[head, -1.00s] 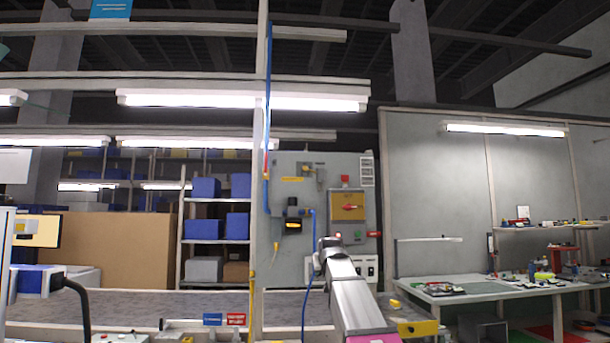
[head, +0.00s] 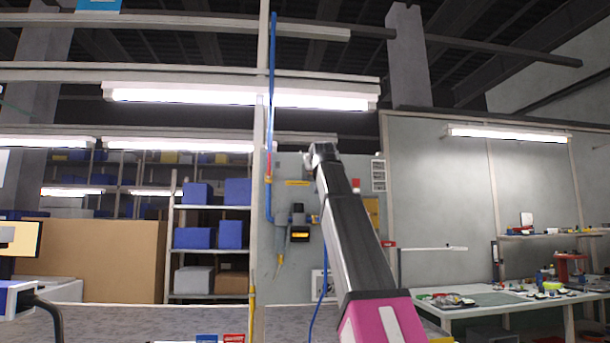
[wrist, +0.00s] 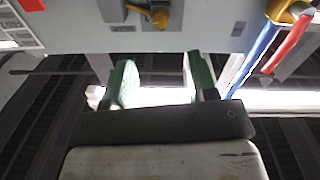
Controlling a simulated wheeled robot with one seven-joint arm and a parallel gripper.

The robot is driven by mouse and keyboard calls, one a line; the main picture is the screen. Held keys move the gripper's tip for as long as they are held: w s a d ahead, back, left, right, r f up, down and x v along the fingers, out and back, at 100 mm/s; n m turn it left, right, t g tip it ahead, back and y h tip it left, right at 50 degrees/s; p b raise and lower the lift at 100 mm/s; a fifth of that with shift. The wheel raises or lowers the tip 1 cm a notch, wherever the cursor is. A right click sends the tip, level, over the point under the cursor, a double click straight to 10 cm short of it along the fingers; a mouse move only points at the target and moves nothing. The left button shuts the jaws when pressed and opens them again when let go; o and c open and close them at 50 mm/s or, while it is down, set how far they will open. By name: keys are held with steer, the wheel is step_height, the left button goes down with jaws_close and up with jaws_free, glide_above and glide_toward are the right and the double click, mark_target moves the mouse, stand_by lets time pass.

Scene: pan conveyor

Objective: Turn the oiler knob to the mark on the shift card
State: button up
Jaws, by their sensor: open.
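My gripper (wrist: 158,85) is open and empty in the wrist view, its two green-padded fingers apart. A grey panel (wrist: 205,35) lies beyond the fingertips. A brass-yellow fitting with a small knob-like end (wrist: 160,17) is on the panel, apart from the fingers; I cannot tell whether it is the oiler knob. In the head view my arm reaches up in front of the panel (head: 290,255), hiding part of it, and the fingers cannot be made out. A black-and-yellow device (head: 299,233) hangs left of the arm. No shift card or mark can be read.
A blue pipe (wrist: 255,55) and a red one (wrist: 290,43) run beside the panel in the wrist view. A white post (head: 258,200) stands left of the panel in the head view. A workbench (head: 500,298) with small parts is at right.

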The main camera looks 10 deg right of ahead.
steer(key=w, duration=1.1)
steer(key=shift+d+r, duration=0.2)
steer(key=c, duration=0.9)
